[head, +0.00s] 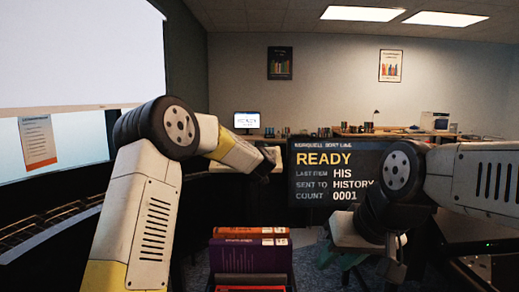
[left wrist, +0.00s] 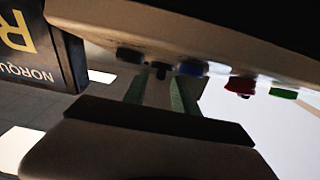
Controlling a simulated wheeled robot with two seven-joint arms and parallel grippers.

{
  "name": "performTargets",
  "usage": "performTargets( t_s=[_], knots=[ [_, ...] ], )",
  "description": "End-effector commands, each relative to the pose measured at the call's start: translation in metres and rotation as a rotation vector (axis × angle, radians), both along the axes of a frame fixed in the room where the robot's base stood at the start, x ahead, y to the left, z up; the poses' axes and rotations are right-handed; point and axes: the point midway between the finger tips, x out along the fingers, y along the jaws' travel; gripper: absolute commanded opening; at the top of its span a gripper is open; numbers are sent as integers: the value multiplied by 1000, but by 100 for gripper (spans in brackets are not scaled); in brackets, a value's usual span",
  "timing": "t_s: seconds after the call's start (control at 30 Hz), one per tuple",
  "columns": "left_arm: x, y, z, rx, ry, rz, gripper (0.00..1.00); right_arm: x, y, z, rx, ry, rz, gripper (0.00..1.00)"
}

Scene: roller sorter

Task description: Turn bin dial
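In the left wrist view a row of controls sits along the edge of a panel (left wrist: 215,30): dark knobs, one of them a small black knob (left wrist: 160,71), a blue one (left wrist: 192,68), a red one (left wrist: 241,86) and a green one (left wrist: 284,94). Which is the bin dial I cannot tell for sure. My left gripper (left wrist: 160,92) is open, its green-padded fingers apart, with the small black knob between or just beyond their tips; contact is unclear. My right gripper (head: 340,258) hangs low at the right in the head view, green pads apart, seemingly empty.
A display (head: 340,172) reads READY, HIS, HISTORY, 0001. A stack of books (head: 250,250) stands low in the middle, between my arms. A desk with a lit monitor (head: 246,120) is at the back. A large white panel (head: 75,50) fills the upper left.

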Motion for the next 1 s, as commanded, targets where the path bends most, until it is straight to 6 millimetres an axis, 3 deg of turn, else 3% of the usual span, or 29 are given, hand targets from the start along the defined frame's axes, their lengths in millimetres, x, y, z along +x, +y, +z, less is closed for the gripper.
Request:
performTargets(
  t_s=[0.37, 0.53, 1.0],
  knots=[
    [8, 0, 0, -1, 0, -1, 33, 0, 0, 0, 0, 0, 0, 33],
    [8, 0, 0, -1, 0, -1, 0, 0, 0, 0, 0, 0, 0, 33],
    [7, -5, 1, -33, -1, 84, 0, 0, 0, 0, 0, 0, 0, 33]
  ],
)
